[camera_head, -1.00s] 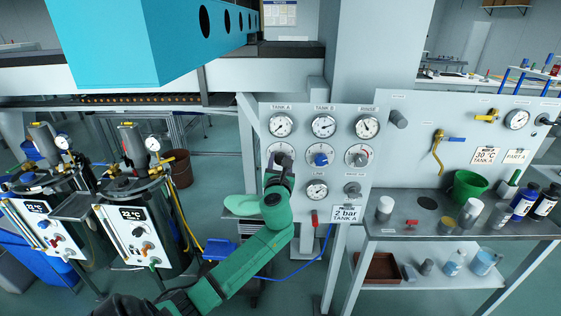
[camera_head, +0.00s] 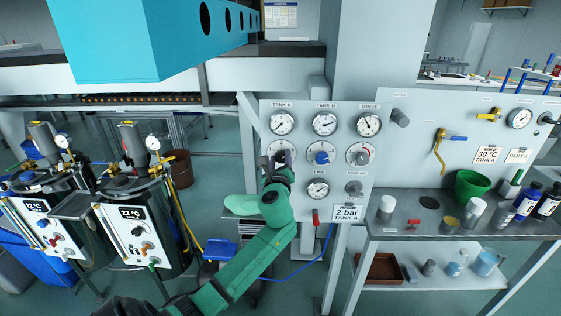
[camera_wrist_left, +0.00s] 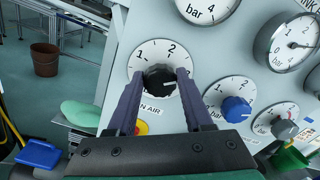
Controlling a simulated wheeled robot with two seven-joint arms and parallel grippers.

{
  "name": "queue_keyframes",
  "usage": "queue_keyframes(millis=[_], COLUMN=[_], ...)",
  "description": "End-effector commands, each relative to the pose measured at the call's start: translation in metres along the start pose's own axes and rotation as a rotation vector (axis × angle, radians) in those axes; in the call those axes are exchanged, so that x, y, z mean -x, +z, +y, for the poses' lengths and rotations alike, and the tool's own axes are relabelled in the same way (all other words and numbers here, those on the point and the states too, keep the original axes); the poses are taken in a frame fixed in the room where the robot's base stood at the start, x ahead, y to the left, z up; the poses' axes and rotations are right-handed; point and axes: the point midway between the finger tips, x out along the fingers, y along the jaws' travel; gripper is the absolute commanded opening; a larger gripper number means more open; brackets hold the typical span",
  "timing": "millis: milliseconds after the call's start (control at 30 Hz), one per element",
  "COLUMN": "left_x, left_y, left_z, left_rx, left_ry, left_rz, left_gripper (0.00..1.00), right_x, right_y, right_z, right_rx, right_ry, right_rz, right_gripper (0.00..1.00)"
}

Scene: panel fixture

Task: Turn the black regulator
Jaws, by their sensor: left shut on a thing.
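The black regulator (camera_wrist_left: 159,78) is a round knob on a white dial marked 1 and 2 in the left wrist view. In the head view its dial (camera_head: 281,147) sits below the TANK A gauge (camera_head: 281,122) and is partly covered by my gripper. My left gripper (camera_wrist_left: 156,84) has its two dark fingers on either side of the knob, shut on it; it also shows in the head view (camera_head: 277,160). The blue regulator (camera_wrist_left: 236,108) is to the right of it. My right gripper is not in view.
The grey panel (camera_head: 330,203) also carries a grey regulator (camera_head: 362,155), more gauges and a red lever (camera_head: 315,217). A "2 bar TANK A" card (camera_head: 347,212) hangs at its lower edge. A workbench with a green bucket (camera_head: 471,186) stands to the right.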

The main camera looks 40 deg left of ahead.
Motion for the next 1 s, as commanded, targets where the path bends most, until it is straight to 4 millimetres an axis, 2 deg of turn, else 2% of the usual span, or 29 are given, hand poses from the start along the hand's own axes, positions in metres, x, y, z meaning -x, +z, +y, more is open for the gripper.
queue_keyframes(millis=[600,1000], left_x=[0.000,0.000], left_y=[-0.004,-0.003], left_z=[0.004,0.004], left_rx=[0.582,0.863], left_ry=[0.001,0.000], left_rz=[0.002,0.001], left_gripper=[0.00,0.00], right_x=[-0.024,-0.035], right_y=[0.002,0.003], right_z=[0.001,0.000], right_rx=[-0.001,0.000], right_ry=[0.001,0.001], right_rz=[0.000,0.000], right_gripper=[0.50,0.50])
